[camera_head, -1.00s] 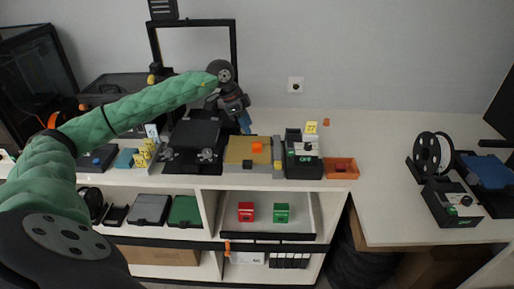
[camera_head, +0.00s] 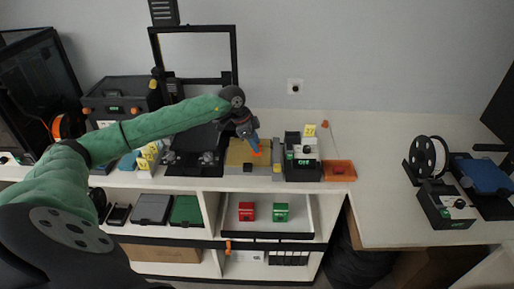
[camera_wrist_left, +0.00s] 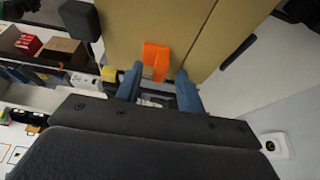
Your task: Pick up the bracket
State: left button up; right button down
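The bracket looks to be the small orange piece (camera_head: 257,154) on the tan plate (camera_head: 236,152) of the bench. My left gripper (camera_head: 256,147) is over it, with blue fingers pointing down and partly hiding it. In the left wrist view, the orange bracket (camera_wrist_left: 155,56) shows ahead of and between the two blue fingertips (camera_wrist_left: 159,74). The fingers are apart, so the gripper is open, with a gap visible on either side of the bracket. Whether the fingertips reach down around it I cannot tell. My right gripper is not in view.
Right of the plate stand a dark device with a green label (camera_head: 303,163) and an orange tray (camera_head: 339,170). A black frame (camera_head: 234,55) rises behind. Yellow-marked pieces (camera_head: 149,152) stand left. A red box (camera_head: 246,211) and green box (camera_head: 281,212) are on the shelf below.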

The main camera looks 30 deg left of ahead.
pick_arm(q)
jog(key=shift+f, duration=0.2)
jog(key=shift+c, duration=0.2)
grip_shut()
jog(key=shift+r, duration=0.1)
